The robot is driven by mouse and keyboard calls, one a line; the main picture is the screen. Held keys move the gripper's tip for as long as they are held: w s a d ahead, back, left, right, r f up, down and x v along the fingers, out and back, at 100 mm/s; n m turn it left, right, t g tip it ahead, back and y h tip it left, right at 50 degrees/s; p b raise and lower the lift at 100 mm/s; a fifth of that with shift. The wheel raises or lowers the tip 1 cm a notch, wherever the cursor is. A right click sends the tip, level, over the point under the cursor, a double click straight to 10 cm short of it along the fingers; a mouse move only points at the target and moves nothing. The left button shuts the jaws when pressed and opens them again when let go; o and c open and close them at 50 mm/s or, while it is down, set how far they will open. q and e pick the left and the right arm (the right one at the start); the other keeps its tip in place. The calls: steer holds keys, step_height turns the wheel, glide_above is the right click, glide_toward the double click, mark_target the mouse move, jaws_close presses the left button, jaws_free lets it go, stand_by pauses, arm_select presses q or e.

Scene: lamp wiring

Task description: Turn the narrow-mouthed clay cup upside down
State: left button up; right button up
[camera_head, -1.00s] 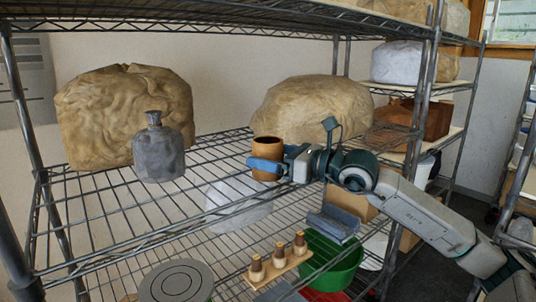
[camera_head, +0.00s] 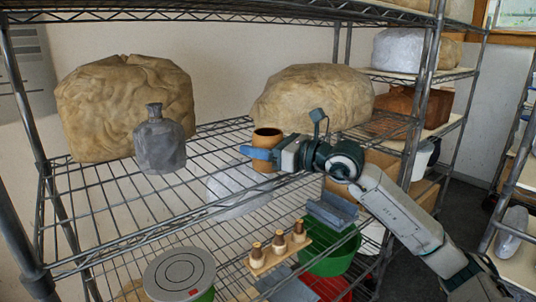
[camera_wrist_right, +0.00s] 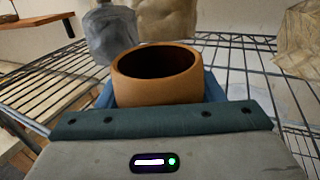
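The orange-brown clay cup (camera_head: 267,136) stands upright on the wire shelf, its dark mouth facing up. It also shows in the right wrist view (camera_wrist_right: 157,90), straight ahead of the palm. My right gripper (camera_head: 257,153) reaches in from the right, low around the cup. One blue finger crosses the cup's front in the head view. In the right wrist view the blue fingers (camera_wrist_right: 160,95) show on both sides of the cup, close to its wall. Whether they press on it is not clear. My left gripper is not in view.
A grey bottle (camera_head: 158,147) stands left on the same shelf. Large wrapped bundles (camera_head: 125,105) (camera_head: 312,98) stand behind. Below are a green bowl (camera_head: 335,262), a wooden holder with pegs (camera_head: 278,252) and a round-lidded container (camera_head: 180,275). A shelf post (camera_head: 425,95) rises at right.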

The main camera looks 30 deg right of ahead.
mark_target(261, 131)
steer(key=shift+c, duration=0.5)
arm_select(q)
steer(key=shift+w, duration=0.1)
arm_select(e)
steer(key=shift+r, duration=0.15)
steer(key=shift+r+b, duration=0.55)
steer(key=shift+r, duration=0.8)
steer(key=shift+s+a+r+b, duration=0.15)
steer(key=shift+s+r+b, duration=0.1)
steer(key=shift+b, duration=0.05)
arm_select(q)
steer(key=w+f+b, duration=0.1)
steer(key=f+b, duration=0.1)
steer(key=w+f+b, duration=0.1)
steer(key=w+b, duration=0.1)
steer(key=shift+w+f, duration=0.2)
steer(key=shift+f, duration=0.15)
arm_select(e)
steer(key=s+a+r, duration=0.1)
steer(key=s+a, duration=0.7)
steer(key=s, duration=0.5)
steer(key=shift+a+r, duration=0.2)
steer(key=shift+a, duration=0.05)
